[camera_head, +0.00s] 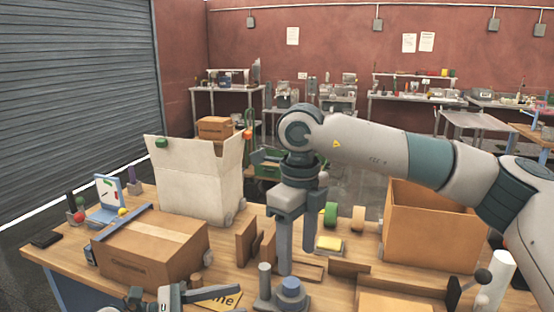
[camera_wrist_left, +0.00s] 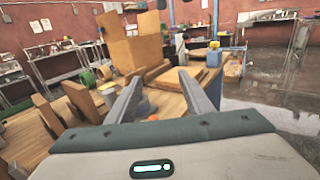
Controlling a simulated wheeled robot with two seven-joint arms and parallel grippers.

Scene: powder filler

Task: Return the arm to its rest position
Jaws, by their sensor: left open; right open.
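My right arm (camera_head: 370,145) comes in from the right, reaches across the middle of the head view and bends down at the wrist. My right gripper (camera_head: 297,250) points down over the middle of the workbench (camera_head: 228,238). Its fingers are apart, with nothing seen between them. A base with a blue-topped cylinder (camera_head: 290,285) stands near its fingertips; I cannot tell whether they touch. My left gripper (camera_wrist_left: 162,100) shows in the left wrist view, with its two fingers spread and no object gripped. It points across the bench.
A taped carton (camera_head: 150,250) and an open white box (camera_head: 195,180) stand on the left. An open brown box (camera_head: 435,225) stands on the right under my right arm. Wooden blocks, tape rolls (camera_head: 331,214) and a yellow sponge (camera_head: 329,244) crowd the middle.

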